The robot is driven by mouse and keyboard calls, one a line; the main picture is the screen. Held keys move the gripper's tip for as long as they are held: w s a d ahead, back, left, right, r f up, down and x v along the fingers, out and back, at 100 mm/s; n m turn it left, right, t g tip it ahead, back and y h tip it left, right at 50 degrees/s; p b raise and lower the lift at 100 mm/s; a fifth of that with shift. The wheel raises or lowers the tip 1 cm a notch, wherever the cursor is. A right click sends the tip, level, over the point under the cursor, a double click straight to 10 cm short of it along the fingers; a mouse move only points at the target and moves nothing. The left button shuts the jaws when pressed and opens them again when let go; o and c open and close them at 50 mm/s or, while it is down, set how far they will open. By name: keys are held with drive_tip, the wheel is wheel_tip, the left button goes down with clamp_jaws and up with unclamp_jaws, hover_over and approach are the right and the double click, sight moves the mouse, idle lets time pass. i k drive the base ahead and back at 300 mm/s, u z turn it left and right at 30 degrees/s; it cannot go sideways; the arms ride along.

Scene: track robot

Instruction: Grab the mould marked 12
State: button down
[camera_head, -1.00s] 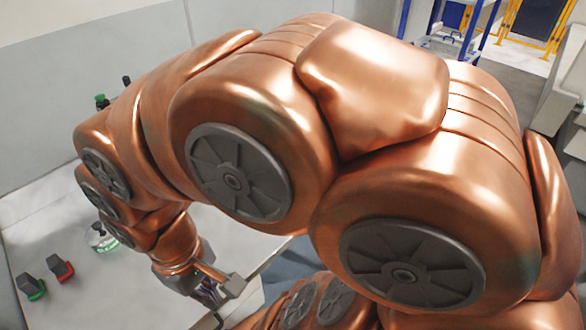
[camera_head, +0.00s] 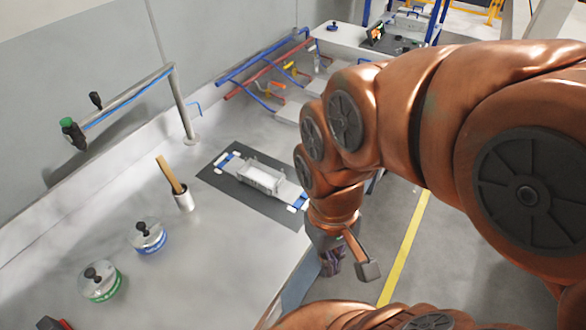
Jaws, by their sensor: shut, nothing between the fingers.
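Two round metallic pieces with black knobs stand on the grey worktop in the head view. One has a green band (camera_head: 100,281) and one has a blue band (camera_head: 148,236). A dark piece with red (camera_head: 54,323) is cut off at the bottom left edge. Any marking on these is too small to read, so I cannot tell which is the mould marked 12. My gripper (camera_head: 331,266) points down beyond the worktop's right edge, well to the right of these pieces. It is shut and empty, partly hidden by its own mount.
A metal cup with a wooden handle (camera_head: 183,199) stands on the worktop (camera_head: 215,235). Behind it, a white fixture (camera_head: 262,177) sits on a dark mat (camera_head: 225,182). A pipe rail (camera_head: 185,105) rises at the back. Blue and red tubes (camera_head: 265,72) lie farther off.

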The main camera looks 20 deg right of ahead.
sight(270, 181)
drive_tip(key=k, duration=1)
drive_tip(key=u, duration=0.15)
drive_tip(key=i, duration=0.55)
drive_tip(key=u, duration=0.5)
